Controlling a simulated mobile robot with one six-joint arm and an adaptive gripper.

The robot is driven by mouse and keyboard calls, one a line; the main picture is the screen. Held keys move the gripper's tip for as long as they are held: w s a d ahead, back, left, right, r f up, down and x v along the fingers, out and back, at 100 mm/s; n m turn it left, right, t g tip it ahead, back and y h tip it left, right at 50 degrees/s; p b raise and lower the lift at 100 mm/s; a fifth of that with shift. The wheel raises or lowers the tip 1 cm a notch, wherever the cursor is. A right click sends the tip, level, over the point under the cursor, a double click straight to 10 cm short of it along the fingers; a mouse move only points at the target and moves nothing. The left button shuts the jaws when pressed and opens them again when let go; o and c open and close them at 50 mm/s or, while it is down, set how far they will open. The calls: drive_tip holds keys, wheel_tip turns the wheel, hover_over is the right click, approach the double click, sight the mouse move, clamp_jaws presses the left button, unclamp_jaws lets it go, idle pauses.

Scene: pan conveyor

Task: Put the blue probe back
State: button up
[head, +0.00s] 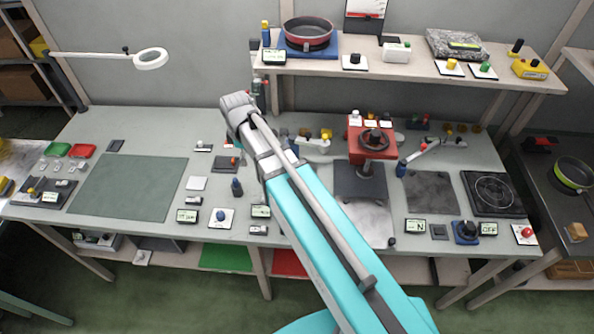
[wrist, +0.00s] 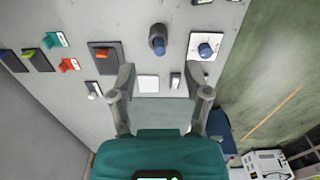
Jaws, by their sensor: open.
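A blue-topped dark cylinder (head: 236,187), which looks like the blue probe, stands on the bench left of my arm. It also shows in the wrist view (wrist: 157,40), beyond my fingertips and roughly in line with the gap between them. My gripper (wrist: 160,75) is open and empty, its fingers apart above the bench. A dark plate with an orange piece (wrist: 105,55) lies to the left of the cylinder, and a white plate with a blue knob (wrist: 205,48) lies to its right. I cannot tell which spot is the probe's holder.
A small white plate (wrist: 147,84) and a small switch (wrist: 175,80) lie near my fingers. Displays (head: 187,216) stand near the front edge. A green mat (head: 130,187) covers the bench's left. A red machine (head: 371,138) stands right of my arm, under a shelf (head: 420,72).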

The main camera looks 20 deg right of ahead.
drive_tip(key=s+d+m, duration=1.1)
drive_tip(key=d+m, duration=0.3)
drive_tip(key=shift+m, duration=0.4)
drive_tip(key=shift+f, duration=0.2)
idle(0.4)
